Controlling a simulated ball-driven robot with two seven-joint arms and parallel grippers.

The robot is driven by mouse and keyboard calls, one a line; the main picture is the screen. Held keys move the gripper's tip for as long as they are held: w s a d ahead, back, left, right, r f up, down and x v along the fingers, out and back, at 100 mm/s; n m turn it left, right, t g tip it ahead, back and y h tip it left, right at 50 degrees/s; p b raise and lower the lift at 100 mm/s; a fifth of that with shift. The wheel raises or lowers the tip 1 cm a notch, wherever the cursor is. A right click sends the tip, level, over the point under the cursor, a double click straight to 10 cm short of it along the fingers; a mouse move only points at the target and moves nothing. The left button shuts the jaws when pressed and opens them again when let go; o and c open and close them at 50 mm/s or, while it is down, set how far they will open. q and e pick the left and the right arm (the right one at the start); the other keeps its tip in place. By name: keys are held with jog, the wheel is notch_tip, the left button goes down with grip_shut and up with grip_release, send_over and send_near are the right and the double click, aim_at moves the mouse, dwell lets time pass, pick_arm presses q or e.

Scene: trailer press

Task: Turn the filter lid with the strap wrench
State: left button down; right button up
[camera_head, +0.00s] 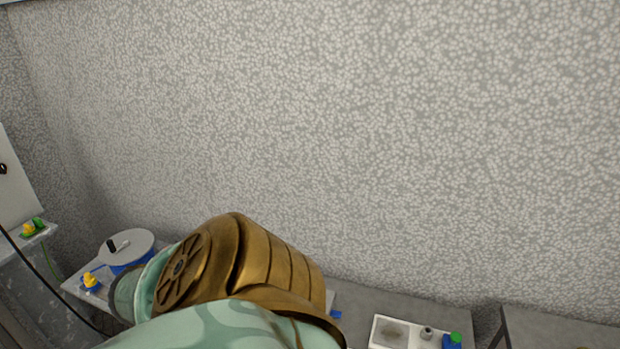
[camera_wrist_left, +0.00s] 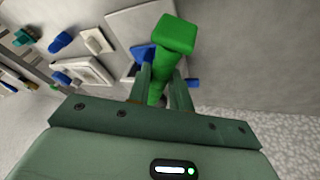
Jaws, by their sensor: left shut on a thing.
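In the left wrist view my left gripper (camera_wrist_left: 165,92) is shut on a thick green bar (camera_wrist_left: 175,35) with a block-like end that rises between the fingers. I cannot tell from its shape whether it is the strap wrench's handle; no strap shows. In the head view a round pale disc (camera_head: 140,240) with a small black-and-white piece on top sits over something blue at the lower left. It may be the filter lid. My arm hides the area beside it, and my left gripper is hidden there. My right gripper is in neither view.
In the head view a yellow-and-blue part (camera_head: 90,281) stands by the disc. A white tray (camera_head: 382,330) with a grey cylinder (camera_head: 427,332) and a blue-green bottle (camera_head: 452,341) is at lower right. The wrist view shows a white plate (camera_wrist_left: 90,73) and a blue part (camera_wrist_left: 60,42).

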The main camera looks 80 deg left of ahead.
pick_arm(q)
jog(key=shift+d, duration=0.1)
jog(key=w+d+n+p, duration=0.1)
jog(key=p, duration=0.2)
jog(key=w+d+n+y+p, duration=0.1)
jog(key=d+n+p, duration=0.1)
jog(key=p, duration=0.1)
dwell(0.5)
jog(key=w+d+n+p, duration=0.1)
jog(key=p, duration=0.2)
jog(key=w+d+n+y+p, duration=0.1)
jog(key=n+p, duration=0.1)
jog(key=p, duration=0.1)
jog(key=shift+w+d+g+y, duration=0.25)
jog(key=shift+w+g+y, duration=0.05)
jog(key=shift+w+g, duration=0.1)
